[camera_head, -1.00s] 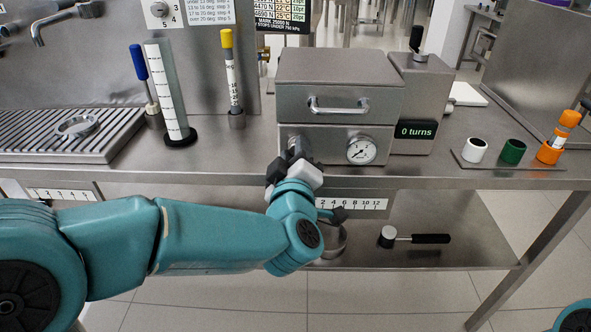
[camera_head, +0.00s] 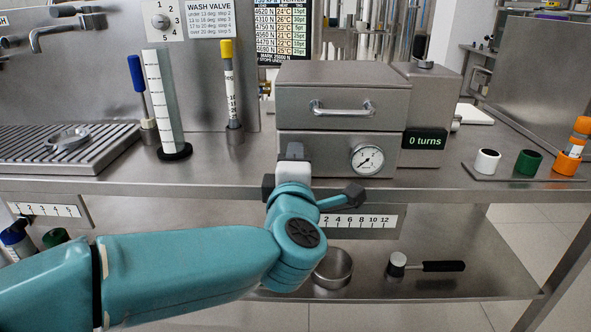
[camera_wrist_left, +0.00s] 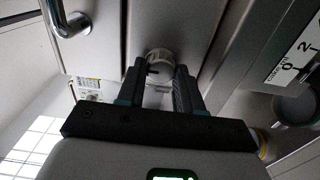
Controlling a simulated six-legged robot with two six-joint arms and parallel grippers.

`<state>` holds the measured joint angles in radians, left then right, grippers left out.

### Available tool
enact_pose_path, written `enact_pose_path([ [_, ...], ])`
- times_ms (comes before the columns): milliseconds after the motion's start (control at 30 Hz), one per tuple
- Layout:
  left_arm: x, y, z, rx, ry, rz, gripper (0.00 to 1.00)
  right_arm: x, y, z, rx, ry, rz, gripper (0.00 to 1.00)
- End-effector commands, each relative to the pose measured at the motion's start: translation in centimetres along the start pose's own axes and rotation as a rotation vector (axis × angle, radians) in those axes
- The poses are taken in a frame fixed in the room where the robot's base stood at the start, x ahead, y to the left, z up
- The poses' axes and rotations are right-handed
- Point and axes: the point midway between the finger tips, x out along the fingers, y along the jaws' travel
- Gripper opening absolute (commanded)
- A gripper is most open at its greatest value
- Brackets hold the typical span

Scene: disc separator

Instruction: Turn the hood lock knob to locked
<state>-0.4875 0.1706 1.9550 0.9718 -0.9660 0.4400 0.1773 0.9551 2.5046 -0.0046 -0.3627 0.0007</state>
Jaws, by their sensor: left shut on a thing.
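The separator is a grey steel box with a closed hood (camera_head: 340,88) and a chrome handle (camera_head: 342,108), standing on the bench. My left gripper (camera_head: 293,158) is at the left part of the box's lower front. In the left wrist view, the small round light-grey lock knob (camera_wrist_left: 159,60) sits between its two dark fingers (camera_wrist_left: 160,82), and the gripper is shut on it. In the head view the gripper mostly hides the knob, so I cannot read its position. My right gripper is out of view.
A round dial gauge (camera_head: 367,160) is right of the gripper, and a display (camera_head: 424,141) reads "0 turns". A rack (camera_head: 525,176) with white, green and orange holders stands at right. A mallet (camera_head: 425,266) and a bowl (camera_head: 333,268) are on the lower shelf.

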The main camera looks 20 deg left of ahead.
Motion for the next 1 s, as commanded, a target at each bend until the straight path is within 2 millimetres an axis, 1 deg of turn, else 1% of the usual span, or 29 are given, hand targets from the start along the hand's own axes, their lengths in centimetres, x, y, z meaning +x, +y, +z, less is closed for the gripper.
enact_pose_path([
  [567, 0.0, 0.02, -0.02, -0.028, 0.001, 0.0, 0.05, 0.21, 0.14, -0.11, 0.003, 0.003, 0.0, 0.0],
  [600, 0.0, 0.02, -0.02, -0.028, 0.001, 0.0, 0.48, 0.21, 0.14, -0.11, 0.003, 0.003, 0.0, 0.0],
  [633, 0.0, 0.02, -0.02, -0.028, 0.001, 0.0, 0.58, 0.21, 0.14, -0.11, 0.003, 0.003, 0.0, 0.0],
  [667, 0.0, 0.02, -0.02, -0.028, 0.001, 0.0, 0.61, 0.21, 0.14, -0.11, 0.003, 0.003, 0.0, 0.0],
  [900, -0.01, 0.01, -0.01, -0.026, 0.0, 0.0, 0.61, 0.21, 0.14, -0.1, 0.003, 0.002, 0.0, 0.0],
  [1000, -0.47, 0.09, 0.02, -0.027, 0.0, 0.001, 0.61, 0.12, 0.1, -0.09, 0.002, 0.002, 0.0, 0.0],
])
